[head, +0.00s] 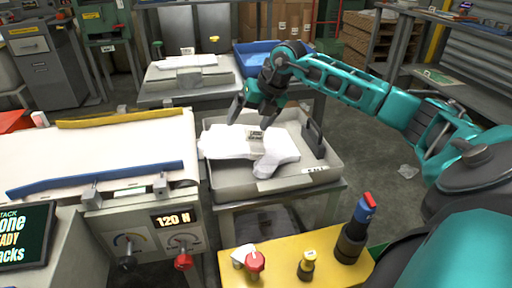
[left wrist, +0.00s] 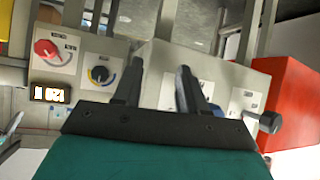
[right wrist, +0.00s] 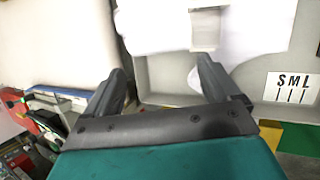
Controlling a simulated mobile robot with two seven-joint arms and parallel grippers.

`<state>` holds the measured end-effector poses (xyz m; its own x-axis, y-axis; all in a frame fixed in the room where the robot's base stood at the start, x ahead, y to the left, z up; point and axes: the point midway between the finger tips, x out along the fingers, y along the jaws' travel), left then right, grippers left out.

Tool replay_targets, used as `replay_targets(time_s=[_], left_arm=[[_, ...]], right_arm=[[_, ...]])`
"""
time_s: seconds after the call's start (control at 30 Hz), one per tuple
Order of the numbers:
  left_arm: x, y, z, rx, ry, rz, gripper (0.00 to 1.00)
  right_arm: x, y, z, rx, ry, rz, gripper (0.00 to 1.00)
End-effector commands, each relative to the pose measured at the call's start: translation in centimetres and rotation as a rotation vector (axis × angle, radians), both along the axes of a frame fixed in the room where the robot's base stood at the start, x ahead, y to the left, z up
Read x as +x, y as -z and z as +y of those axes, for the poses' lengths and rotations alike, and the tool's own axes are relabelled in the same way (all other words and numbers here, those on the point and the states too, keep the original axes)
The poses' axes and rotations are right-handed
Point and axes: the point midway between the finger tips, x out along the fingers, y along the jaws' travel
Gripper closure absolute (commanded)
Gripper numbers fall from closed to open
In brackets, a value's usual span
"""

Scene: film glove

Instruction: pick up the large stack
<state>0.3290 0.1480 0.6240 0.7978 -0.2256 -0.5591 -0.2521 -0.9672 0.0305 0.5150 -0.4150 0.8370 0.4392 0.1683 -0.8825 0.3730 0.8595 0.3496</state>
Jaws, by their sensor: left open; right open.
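A white stack (head: 228,141) with a small printed label lies in a grey tray (head: 262,187) in the head view. Its right part (head: 275,153) hangs down towards the tray's front. I cannot tell from its size whether it is the large stack. My right gripper (head: 252,116) is open and empty above the stack, fingers pointing down. In the right wrist view, white material (right wrist: 160,24) shows at the top, beyond the open fingers (right wrist: 162,78). My left gripper (left wrist: 160,82) is open and empty in the left wrist view, over a control panel, and is out of the head view.
A white-topped conveyor (head: 90,152) with blue and yellow rails stands left of the tray. A dark upright divider (head: 313,138) is at the tray's right. A yellow stand (head: 285,262) with knobs is in front. Another white stack (head: 187,61) lies on the table behind.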

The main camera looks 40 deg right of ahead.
Motion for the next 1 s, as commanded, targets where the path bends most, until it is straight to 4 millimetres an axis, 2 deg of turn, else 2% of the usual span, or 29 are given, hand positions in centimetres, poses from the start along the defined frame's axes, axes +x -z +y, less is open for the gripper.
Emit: replay_targets(time_s=[0.03, 0.1, 0.2, 0.5, 0.77, 1.0], left_arm=[[0.2, 0.4, 0.0, 0.001, 0.001, -0.003, 0.59], [0.4, 0.3, 0.0, 0.001, 0.002, -0.011, 0.59], [0.6, 0.2, 0.0, 0.0, 0.004, -0.017, 0.59], [0.3, 1.5, -0.1, 0.002, 0.01, -0.001, 0.59], [0.4, 1.4, -0.3, -0.005, 0.013, -0.006, 0.59], [0.2, 2.6, -0.8, -0.016, 0.014, 0.009, 0.59]], right_arm=[[-0.2, -0.5, -2.3, -0.065, 0.045, 0.007, 0.11], [-0.5, -1.2, -4.2, -0.122, 0.086, 0.017, 0.11], [-0.4, -1.0, -5.4, -0.154, 0.115, 0.025, 0.11], [1.9, 3.8, -5.6, -0.154, 0.115, 0.026, 0.11], [2.8, 5.7, -5.8, -0.156, 0.113, 0.025, 0.11], [4.2, 9.0, -6.5, -0.154, 0.113, 0.026, 0.11]])
